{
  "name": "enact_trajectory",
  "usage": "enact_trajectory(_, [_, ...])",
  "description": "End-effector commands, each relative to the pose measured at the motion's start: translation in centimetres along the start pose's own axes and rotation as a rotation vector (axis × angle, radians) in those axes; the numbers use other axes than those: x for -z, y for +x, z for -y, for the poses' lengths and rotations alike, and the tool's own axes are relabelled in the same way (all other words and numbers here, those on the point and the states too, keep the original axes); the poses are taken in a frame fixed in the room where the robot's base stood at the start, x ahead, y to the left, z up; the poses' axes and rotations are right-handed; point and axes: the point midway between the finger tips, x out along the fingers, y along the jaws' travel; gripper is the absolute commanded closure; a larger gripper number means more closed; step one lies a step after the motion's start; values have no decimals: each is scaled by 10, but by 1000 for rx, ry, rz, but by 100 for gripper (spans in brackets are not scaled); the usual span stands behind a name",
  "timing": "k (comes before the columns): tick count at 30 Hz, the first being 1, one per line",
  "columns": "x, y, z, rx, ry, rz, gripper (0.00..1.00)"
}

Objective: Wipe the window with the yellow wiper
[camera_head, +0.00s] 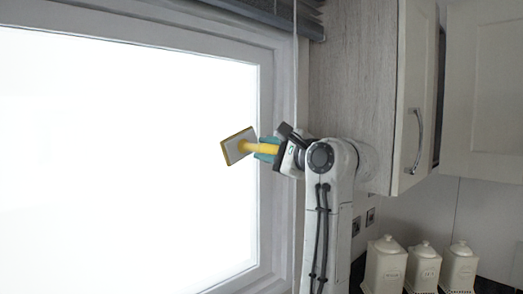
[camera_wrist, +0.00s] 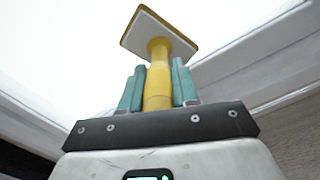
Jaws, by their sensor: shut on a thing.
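The yellow wiper (camera_head: 239,146) has a flat, pale rectangular head with a yellow edge and a round yellow handle. My gripper (camera_head: 266,150) is shut on the handle, and the head points left, tilted. In the head view the wiper overlaps the right part of the bright window (camera_head: 120,150). I cannot tell whether it touches the glass. In the wrist view the handle (camera_wrist: 158,85) stands between the teal fingers, with the head beyond the fingertips. The window glass also fills the top of the wrist view (camera_wrist: 60,50).
The white window frame (camera_head: 265,95) runs close to the gripper. A blind (camera_head: 270,10) and a cord (camera_head: 295,70) hang at the top. A wooden cabinet (camera_head: 350,80) with a pale door (camera_head: 412,90) stands right of my arm. Several cream canisters (camera_head: 385,268) stand at the lower right.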

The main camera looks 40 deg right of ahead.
Motion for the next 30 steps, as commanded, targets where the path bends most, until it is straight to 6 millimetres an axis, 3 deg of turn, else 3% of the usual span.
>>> enact_trajectory(1, [7,-7,1,3,6,-16,100])
enact_trajectory(13, [7,-44,2,7,6,-18,100])
enact_trajectory(30, [5,-52,1,5,5,-15,100])
